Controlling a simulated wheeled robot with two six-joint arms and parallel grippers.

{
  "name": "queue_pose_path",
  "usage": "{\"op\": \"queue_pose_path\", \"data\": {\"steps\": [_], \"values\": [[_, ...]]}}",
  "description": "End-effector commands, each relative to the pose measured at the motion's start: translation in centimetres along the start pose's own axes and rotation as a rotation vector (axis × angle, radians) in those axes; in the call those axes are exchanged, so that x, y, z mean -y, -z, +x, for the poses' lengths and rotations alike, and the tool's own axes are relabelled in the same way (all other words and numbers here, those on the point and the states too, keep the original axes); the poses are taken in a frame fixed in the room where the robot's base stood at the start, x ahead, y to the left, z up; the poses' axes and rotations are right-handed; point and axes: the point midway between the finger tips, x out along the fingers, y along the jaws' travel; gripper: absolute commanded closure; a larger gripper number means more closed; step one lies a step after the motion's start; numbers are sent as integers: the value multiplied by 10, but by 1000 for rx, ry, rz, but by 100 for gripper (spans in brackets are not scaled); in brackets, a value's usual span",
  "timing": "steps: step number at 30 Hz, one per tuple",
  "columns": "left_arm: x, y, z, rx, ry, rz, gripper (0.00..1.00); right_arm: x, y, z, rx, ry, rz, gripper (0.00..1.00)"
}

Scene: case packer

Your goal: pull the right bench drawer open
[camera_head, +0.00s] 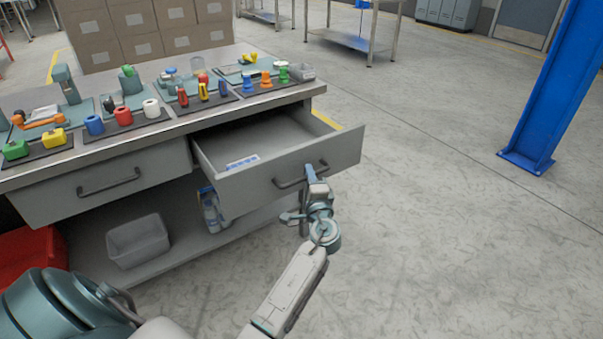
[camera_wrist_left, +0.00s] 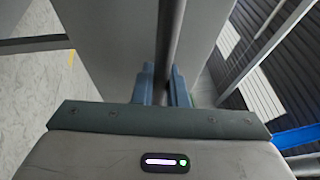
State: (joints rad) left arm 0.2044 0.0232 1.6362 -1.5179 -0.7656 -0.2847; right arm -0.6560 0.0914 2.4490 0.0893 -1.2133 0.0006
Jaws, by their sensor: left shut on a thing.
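The right bench drawer (camera_head: 285,172) is pulled out from the workbench (camera_head: 180,125), with its inside showing. A small blue-and-white item (camera_head: 242,162) lies in it. My left gripper (camera_head: 312,172) is at the right part of the drawer's dark bar handle (camera_head: 290,183). In the left wrist view the fingers (camera_wrist_left: 162,85) are shut around the handle bar (camera_wrist_left: 170,45), one on each side. The left bench drawer (camera_head: 100,182) is closed. My right gripper is in neither view.
Several coloured parts in trays stand on the bench top. A grey bin (camera_head: 138,241) and bottles (camera_head: 212,212) sit on the lower shelf. A red container (camera_head: 30,258) is at the left. A blue post (camera_head: 553,85) stands at the right; the floor between is clear.

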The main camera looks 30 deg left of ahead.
Motion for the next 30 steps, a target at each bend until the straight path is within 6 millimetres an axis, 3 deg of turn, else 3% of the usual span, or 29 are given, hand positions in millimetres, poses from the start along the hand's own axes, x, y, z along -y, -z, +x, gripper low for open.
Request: {"op": "queue_pose_path", "data": {"steps": [3,9,24,25,28,30], "values": [[1,8,-19,1,-3,-4,100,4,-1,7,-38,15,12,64],[6,15,-36,2,-2,-2,100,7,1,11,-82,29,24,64],[8,17,-42,2,-1,0,100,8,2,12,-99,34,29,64],[8,17,-42,2,-1,0,86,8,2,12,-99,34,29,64],[8,17,-42,1,-1,0,66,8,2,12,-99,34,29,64],[8,17,-42,1,-1,0,66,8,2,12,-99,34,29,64]]}}
